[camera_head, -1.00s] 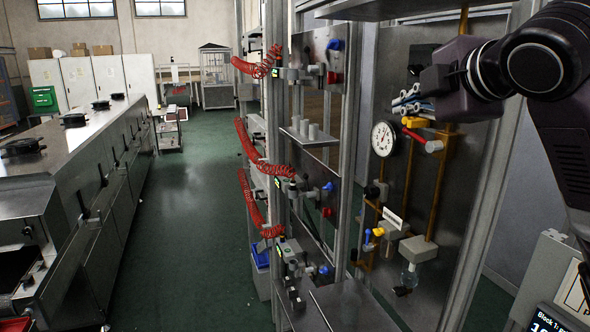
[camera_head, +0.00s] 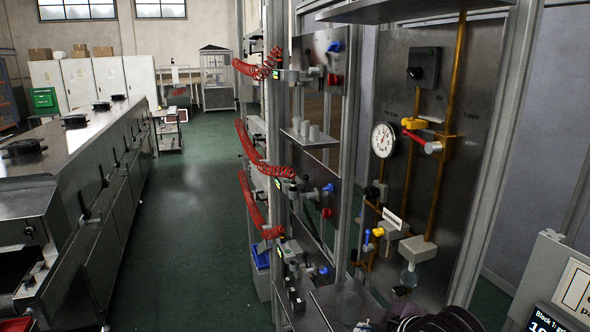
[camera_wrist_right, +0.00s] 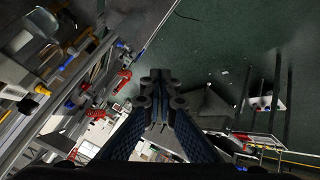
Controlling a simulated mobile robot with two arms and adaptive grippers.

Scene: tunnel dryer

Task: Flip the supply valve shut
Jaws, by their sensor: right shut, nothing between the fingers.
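On the grey panel in the head view, a valve with a red lever handle (camera_head: 422,141) sits by a yellow fitting (camera_head: 414,123). The lever slants down to the right, near the long ochre pipe (camera_head: 437,190). I cannot read which valve is the supply valve. Lower on the panel is a small yellow handle (camera_head: 378,232) beside a blue one (camera_head: 367,237). My right gripper (camera_wrist_right: 163,82) is shut and empty in its wrist view, over green floor, apart from the panel. Part of my right arm shows at the bottom of the head view. My left gripper is not in view.
A round gauge (camera_head: 384,139), a dark rotary switch (camera_head: 424,67) and a grey box (camera_head: 417,249) are on the same panel. A metal upright (camera_head: 498,170) borders it at right. A screen (camera_head: 548,322) stands at lower right. The green aisle floor (camera_head: 190,230) is clear.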

